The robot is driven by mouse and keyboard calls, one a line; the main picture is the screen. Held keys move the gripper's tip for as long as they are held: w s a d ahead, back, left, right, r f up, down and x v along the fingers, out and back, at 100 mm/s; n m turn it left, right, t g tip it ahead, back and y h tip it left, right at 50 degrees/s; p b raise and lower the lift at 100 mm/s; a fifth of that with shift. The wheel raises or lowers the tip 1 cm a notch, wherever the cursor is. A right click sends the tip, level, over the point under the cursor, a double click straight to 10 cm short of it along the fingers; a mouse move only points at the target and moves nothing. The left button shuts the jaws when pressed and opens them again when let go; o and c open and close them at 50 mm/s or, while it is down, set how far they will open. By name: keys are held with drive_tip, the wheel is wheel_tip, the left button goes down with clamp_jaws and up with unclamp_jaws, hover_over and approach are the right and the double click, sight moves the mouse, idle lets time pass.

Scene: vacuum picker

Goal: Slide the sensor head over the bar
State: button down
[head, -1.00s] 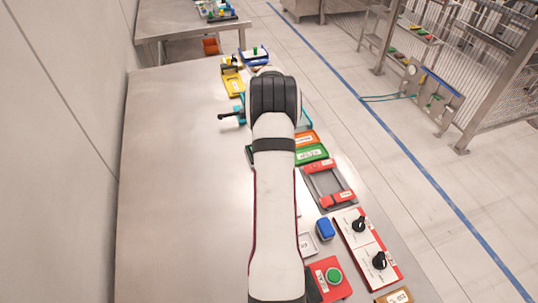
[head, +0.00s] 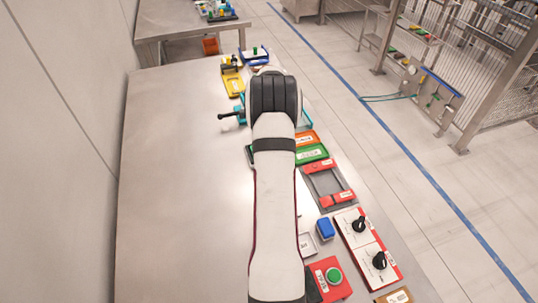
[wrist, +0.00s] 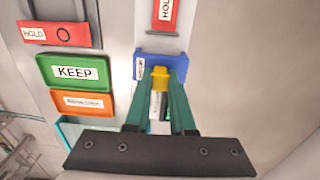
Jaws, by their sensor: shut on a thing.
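In the wrist view, my gripper (wrist: 160,78) has its two green fingers closed on a small yellow piece (wrist: 160,75), which may be the sensor head. The piece overlaps the lower edge of a blue block (wrist: 175,66) with a small white label. I cannot tell whether they touch. A pale labelled surface (wrist: 158,110) shows between the fingers. I cannot make out the bar for certain. In the head view my arm hides the gripper and what it holds.
Green (wrist: 75,72), orange (wrist: 82,103) and red (wrist: 55,35) labelled trays lie left in the wrist view. A red HOLD piece (wrist: 165,14) stands beyond the blue block. In the head view, a yellow tray (head: 234,83) lies farther back; the table's left side (head: 185,180) is clear.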

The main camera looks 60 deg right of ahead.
drive_tip(key=s+a, duration=0.7)
drive_tip(key=shift+s+a, duration=0.3)
drive_tip(key=shift+s, duration=0.05)
drive_tip(key=c, duration=0.8)
unclamp_jaws()
drive_tip(key=shift+o, duration=0.2)
drive_tip(key=shift+r, duration=0.1)
wheel_tip(320, 180, up, 16)
drive_tip(key=shift+w, duration=0.1)
